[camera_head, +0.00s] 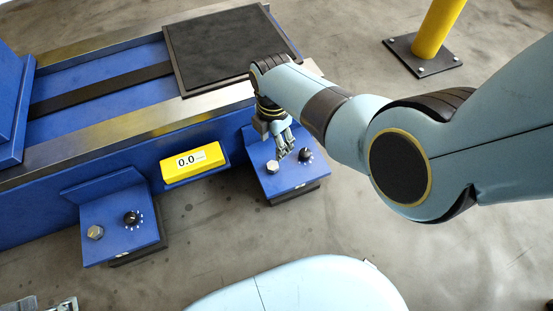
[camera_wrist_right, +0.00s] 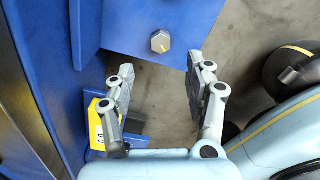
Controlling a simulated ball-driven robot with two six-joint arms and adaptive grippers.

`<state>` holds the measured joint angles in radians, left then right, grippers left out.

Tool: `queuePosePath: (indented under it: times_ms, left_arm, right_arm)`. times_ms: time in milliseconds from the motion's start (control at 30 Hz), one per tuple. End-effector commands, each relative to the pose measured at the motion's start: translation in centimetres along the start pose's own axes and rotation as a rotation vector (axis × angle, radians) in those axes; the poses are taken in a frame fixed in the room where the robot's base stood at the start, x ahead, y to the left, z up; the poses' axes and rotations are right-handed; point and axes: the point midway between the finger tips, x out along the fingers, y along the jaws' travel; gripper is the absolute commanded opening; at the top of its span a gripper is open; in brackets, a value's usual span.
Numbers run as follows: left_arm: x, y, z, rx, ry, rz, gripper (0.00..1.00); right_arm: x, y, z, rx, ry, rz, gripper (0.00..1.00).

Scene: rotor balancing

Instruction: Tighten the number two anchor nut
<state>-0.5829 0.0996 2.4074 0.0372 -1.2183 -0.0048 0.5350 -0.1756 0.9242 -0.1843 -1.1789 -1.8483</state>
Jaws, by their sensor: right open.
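Two hex anchor nuts sit on blue foot plates of the machine: a left nut (camera_head: 95,232) and a right nut (camera_head: 272,166). I see no readable number on either. My right gripper (camera_head: 285,149) is over the right foot plate (camera_head: 285,182), close to the right nut. In the right wrist view, that nut (camera_wrist_right: 160,42) lies ahead of the fingers, which are spread apart and empty (camera_wrist_right: 164,76). The nut is not between the fingertips. Grey metal parts at the bottom left corner look like my left gripper (camera_head: 68,304), mostly cut off.
Dark dials stand beside the nuts, one on the left plate (camera_head: 131,218) and one on the right (camera_head: 306,155). A yellow display (camera_head: 190,162) reading 0.0 is between the plates. A black pad (camera_head: 215,45) lies on the machine. A yellow post (camera_head: 438,30) stands at the back right.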

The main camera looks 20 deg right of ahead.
Motion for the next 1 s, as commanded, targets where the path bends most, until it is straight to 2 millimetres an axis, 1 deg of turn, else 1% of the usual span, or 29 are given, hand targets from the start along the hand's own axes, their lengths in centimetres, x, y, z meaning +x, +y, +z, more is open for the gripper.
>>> queuePosePath:
  times_ms: [33,167,300,500,767,1000]
  left_arm:
    - [0.8,0.1,0.2,-0.001,0.018,0.0,0.4]
    - [2.4,0.2,-0.3,-0.004,0.112,-0.002,0.4]
    - [4.2,0.1,-0.4,-0.005,0.21,-0.009,0.4]
    - [6.1,0.2,-0.2,-0.001,0.347,-0.018,0.4]
    - [7.6,0.5,0.7,0.007,0.526,-0.023,0.4]
    - [7.3,0.8,0.4,0.02,0.696,-0.025,0.4]
  right_arm:
    - [0.9,-0.2,0.0,0.001,0.001,-0.004,0.54]
    - [2.9,-0.3,-0.1,0.002,0.002,-0.007,0.54]
    - [3.9,-0.3,0.0,0.003,0.001,-0.004,0.54]
    - [5.6,-0.3,0.0,0.004,0.001,-0.004,0.54]
    - [7.9,-0.3,0.0,0.004,0.001,-0.004,0.54]
    - [9.6,-0.3,0.0,0.004,0.001,-0.003,0.54]
